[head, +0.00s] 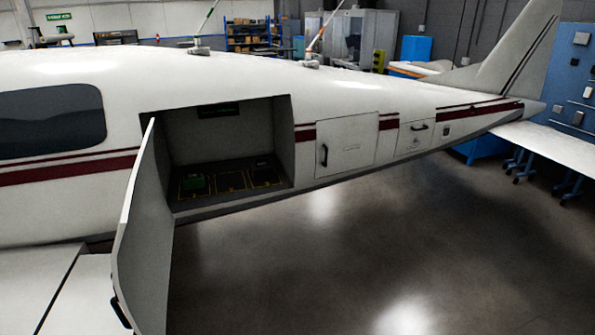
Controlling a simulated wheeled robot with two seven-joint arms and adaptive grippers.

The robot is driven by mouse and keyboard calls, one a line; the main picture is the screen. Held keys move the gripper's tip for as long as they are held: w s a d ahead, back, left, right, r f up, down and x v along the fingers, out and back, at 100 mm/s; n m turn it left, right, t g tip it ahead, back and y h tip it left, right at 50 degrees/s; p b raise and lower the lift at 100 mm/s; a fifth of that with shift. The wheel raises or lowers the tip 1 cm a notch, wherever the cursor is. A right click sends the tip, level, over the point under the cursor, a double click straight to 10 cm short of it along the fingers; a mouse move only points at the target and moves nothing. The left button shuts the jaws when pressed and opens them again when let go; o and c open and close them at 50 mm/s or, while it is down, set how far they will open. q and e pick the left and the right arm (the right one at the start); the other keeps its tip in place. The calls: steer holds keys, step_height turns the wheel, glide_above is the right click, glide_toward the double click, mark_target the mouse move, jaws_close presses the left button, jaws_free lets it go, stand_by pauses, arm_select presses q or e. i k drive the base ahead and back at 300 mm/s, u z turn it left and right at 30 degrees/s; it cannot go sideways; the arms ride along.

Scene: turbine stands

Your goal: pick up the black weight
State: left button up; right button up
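I cannot make out a black weight for certain. An open compartment (284,140) in the side of a white aircraft (380,98) has a dark floor with yellow-outlined squares. A small green object (194,184) sits in the left square. The middle square (231,181) and right square (266,177) look dark, and I cannot tell whether anything black lies in them. A dark fixture (218,110) is on the upper back wall of the compartment. Neither of my grippers is in view.
The compartment door (148,230) stands open on the left, jutting toward me, with a black handle (121,312). A wing (40,290) fills the lower left. Closed hatches (346,144) lie right of the opening. The grey floor (400,230) at right is clear. Blue shelves (248,36) stand behind.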

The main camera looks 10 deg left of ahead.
mark_target(263, 170)
steer(key=i, duration=1.6)
